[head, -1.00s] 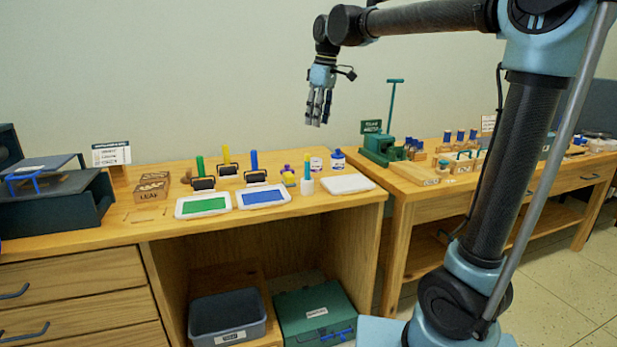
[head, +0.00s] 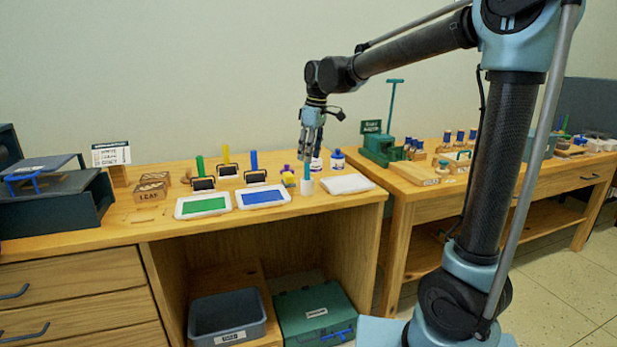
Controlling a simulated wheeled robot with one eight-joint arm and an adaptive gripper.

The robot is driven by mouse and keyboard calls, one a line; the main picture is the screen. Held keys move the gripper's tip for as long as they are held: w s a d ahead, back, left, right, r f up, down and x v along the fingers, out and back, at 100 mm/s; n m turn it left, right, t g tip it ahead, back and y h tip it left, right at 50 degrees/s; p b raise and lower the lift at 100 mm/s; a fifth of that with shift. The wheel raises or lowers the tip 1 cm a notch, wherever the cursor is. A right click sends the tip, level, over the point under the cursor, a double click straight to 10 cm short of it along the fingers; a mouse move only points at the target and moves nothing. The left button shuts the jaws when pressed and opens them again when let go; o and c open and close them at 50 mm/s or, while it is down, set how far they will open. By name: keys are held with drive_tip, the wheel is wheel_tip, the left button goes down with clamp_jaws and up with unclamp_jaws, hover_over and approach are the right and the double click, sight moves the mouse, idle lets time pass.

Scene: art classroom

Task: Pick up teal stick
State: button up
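The teal stick (head: 307,171) stands upright in a small white cup (head: 307,187) near the right end of the left wooden table. Its upper part is close to my gripper and partly hidden by it. My gripper (head: 310,153) points down, with its fingertips at or just above the top of the stick. The fingers are small and dark here, so I cannot tell whether they are open or touch the stick.
Left of the cup are a yellow-purple bottle (head: 288,177) and a blue ink tray (head: 263,197). Behind it are white-and-blue jars (head: 337,160). A white pad (head: 348,184) lies to the right. A green press (head: 381,149) stands on the right table.

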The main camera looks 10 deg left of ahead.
sight(307, 165)
drive_tip(key=shift+w+a+f, duration=0.1)
drive_tip(key=shift+a+f, duration=0.05)
drive_tip(key=shift+f, duration=0.7)
drive_tip(key=shift+w+a+f, duration=0.1)
drive_tip(key=shift+a+f, duration=0.05)
drive_tip(key=shift+f, duration=0.7)
drive_tip(key=shift+w+a+f, duration=0.1)
drive_tip(key=shift+a+f, duration=0.05)
drive_tip(key=shift+f, duration=0.7)
clamp_jaws()
